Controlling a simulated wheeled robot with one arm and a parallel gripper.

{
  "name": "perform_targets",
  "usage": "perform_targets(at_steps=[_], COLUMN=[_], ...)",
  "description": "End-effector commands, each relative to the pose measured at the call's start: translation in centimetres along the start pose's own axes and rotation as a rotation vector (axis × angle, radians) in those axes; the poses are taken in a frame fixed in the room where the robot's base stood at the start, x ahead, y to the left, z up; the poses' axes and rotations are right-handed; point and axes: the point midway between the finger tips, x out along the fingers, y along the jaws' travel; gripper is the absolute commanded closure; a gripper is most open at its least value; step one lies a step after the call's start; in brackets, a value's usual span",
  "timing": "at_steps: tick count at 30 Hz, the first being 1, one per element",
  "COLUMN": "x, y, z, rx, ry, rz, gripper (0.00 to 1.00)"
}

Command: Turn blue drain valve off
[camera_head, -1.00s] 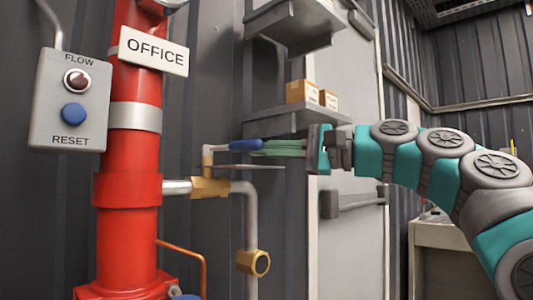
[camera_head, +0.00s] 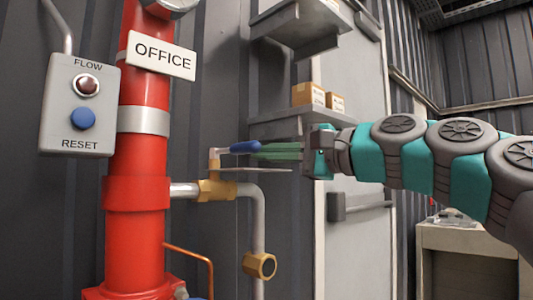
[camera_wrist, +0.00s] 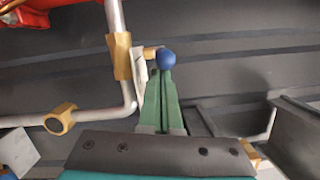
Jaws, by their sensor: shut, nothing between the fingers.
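The blue drain valve handle (camera_head: 240,147) is a blue grip that sticks out to the right above the brass valve body (camera_head: 217,189), which sits on a pipe from the red riser. In the wrist view the blue handle end (camera_wrist: 166,58) shows just beyond my fingertips, with the brass valve body (camera_wrist: 122,56) to its left. My gripper (camera_head: 264,151) has green fingers, shut and empty. Its tips are at the right end of the blue handle; I cannot tell whether they touch it.
The red riser (camera_head: 137,235) carries an OFFICE sign (camera_head: 161,55). A grey FLOW/RESET box (camera_head: 79,104) hangs at left. A shelf (camera_head: 278,128) with small cartons (camera_head: 308,94) stands behind my gripper. A grey pipe (camera_head: 258,222) drops below the valve.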

Motion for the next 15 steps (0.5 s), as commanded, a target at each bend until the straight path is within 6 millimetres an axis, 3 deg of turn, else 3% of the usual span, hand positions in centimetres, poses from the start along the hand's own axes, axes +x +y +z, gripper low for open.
perform_targets(at_steps=[5,11,15], x=[-0.1,-0.9,-4.1], y=[-0.1,-0.1,0.1], z=[-0.5,-3.0,-3.2], rx=[0.001,0.004,-0.001], ry=[0.0,0.002,0.005], rz=[0.0,-0.001,-0.004], gripper=[1.0,1.0,1.0])
